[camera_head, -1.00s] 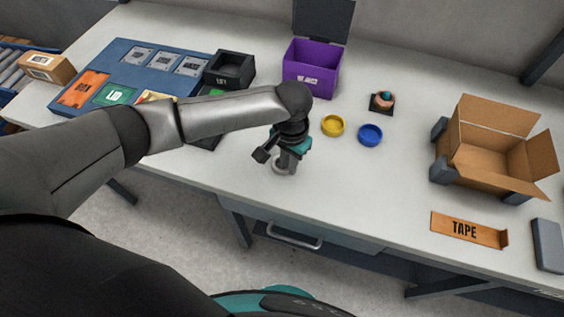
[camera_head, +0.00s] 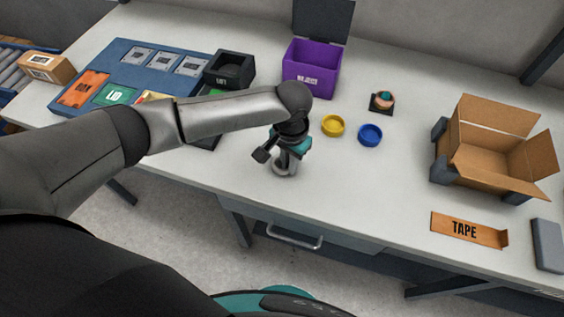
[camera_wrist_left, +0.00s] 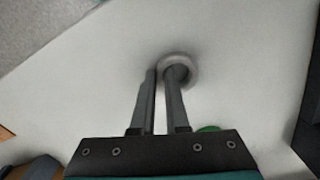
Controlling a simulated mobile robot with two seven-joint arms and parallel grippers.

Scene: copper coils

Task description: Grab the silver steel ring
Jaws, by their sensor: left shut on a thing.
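The silver steel ring (camera_wrist_left: 194,70) is on the white table and shows at the fingertips in the left wrist view. In the head view it is small and partly hidden at the table's front (camera_head: 277,169). My left gripper (camera_head: 284,165) points down at it. In the left wrist view its fingers (camera_wrist_left: 164,72) are close together at the ring's left wall, one inside the opening and one outside, shut on that wall. I cannot tell whether the ring is lifted off the table. My right gripper is not in view.
A yellow ring (camera_head: 333,125) and a blue ring (camera_head: 370,135) lie right of the gripper. A purple bin (camera_head: 312,75) and a black box (camera_head: 228,70) stand behind. An open cardboard box (camera_head: 485,155) is at right.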

